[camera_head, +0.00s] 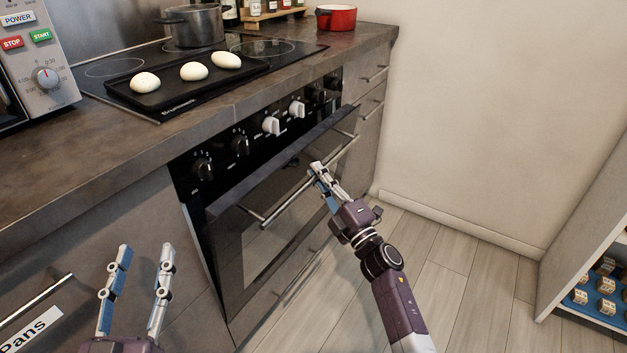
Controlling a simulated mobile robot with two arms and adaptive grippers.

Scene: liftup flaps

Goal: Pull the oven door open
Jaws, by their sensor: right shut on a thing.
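The oven (203,170) is built in under the counter, with a dark control panel of knobs above its door. The oven door (258,255) has a dark glass front and a long metal handle (288,203). The top edge of the door stands out from the panel, so it looks slightly tilted open. My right gripper (318,172) is at the middle of the handle, shut on it, and hides part of the bar. My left gripper (145,255) is open and empty, in front of the drawers left of the oven.
A black tray with white dough pieces (194,71), a grey pot (193,26) and a red pot (336,17) stand on top. A microwave (40,60) is at the left. Drawers (371,75) flank the oven. The floor (440,260) is clear; a white shelf (590,235) stands right.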

